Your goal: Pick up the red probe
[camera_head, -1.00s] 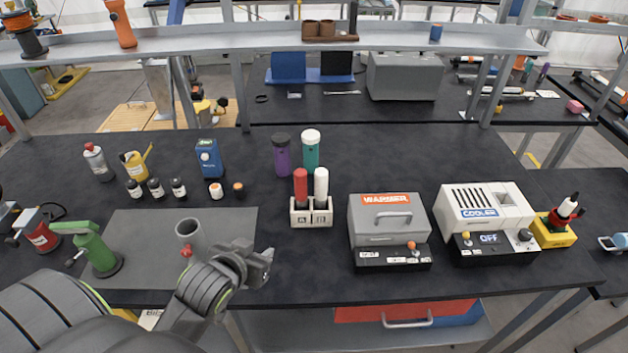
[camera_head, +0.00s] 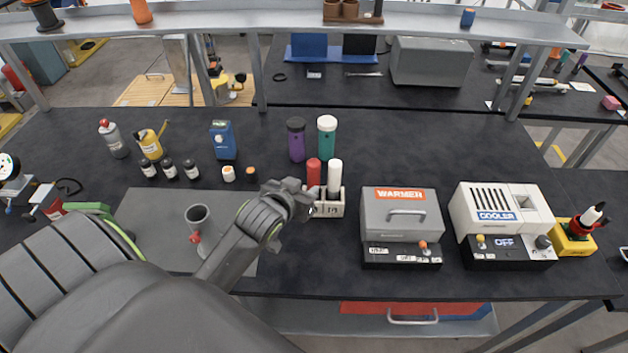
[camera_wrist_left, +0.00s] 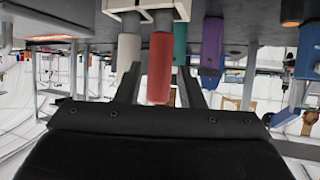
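The red probe (camera_head: 313,171) stands upright in the white two-slot holder (camera_head: 332,209), next to the white probe (camera_head: 335,176). My left gripper (camera_head: 300,190) is at the left front of the holder, close to the red probe and partly covering it. In the left wrist view, which looks upside down, the red probe (camera_wrist_left: 160,65) lies between the two dark fingers (camera_wrist_left: 158,90), with gaps at both sides. The gripper is open. The white probe (camera_wrist_left: 129,50) is outside the fingers there. My right gripper is not in view.
Purple (camera_head: 296,140) and teal (camera_head: 327,138) bottles stand behind the holder. The warmer (camera_head: 401,215) is to its right, then the cooler (camera_head: 497,210). Small jars (camera_head: 228,173) and a grey cup (camera_head: 198,216) are to the left. A shelf (camera_head: 300,29) spans above the bench.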

